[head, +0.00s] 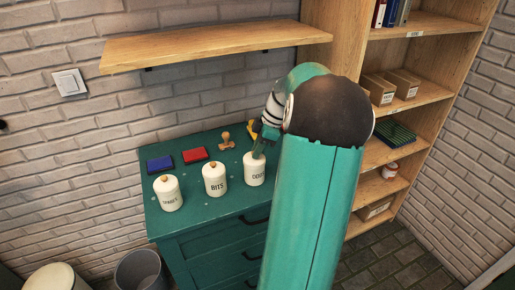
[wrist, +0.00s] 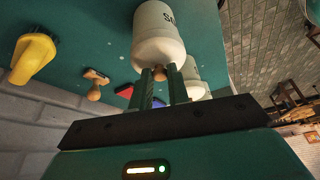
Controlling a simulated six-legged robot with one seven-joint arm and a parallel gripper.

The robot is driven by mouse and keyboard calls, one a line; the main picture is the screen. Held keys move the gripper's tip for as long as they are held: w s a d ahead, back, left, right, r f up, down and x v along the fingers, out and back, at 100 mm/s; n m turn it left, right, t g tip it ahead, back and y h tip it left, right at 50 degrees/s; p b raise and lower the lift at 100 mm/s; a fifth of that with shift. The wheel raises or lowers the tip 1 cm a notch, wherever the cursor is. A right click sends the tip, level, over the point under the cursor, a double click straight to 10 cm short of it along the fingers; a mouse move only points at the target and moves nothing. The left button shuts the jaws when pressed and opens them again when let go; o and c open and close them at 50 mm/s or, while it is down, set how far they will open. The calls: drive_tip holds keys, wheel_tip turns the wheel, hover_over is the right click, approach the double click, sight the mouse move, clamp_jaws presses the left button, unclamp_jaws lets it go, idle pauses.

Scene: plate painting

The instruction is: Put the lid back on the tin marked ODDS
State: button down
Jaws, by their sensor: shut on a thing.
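The cream tin marked ODDS (head: 254,172) stands upright at the front right of the green cabinet top. My gripper (head: 261,146) is right above it, pointing down. In the wrist view the tin (wrist: 158,20) appears upside down with part of its lettering showing. My gripper (wrist: 161,88) has its two green fingers on either side of the small wooden knob of the pale lid (wrist: 157,52), shut on it. The lid is at the tin's mouth; I cannot tell whether it is fully seated. My arm hides part of this area in the head view.
Lidded tins marked BITS (head: 215,180) and another, hard to read (head: 168,193), stand left of it. Behind are a blue pad (head: 160,164), a red pad (head: 194,154), a wooden stamp (head: 226,140) and a yellow object (head: 252,130). A wooden shelf (head: 215,42) overhangs the back.

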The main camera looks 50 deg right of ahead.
idle(0.3)
drive_tip(key=c, duration=0.8)
unclamp_jaws()
drive_tip(key=shift+r, duration=3.5)
clamp_jaws()
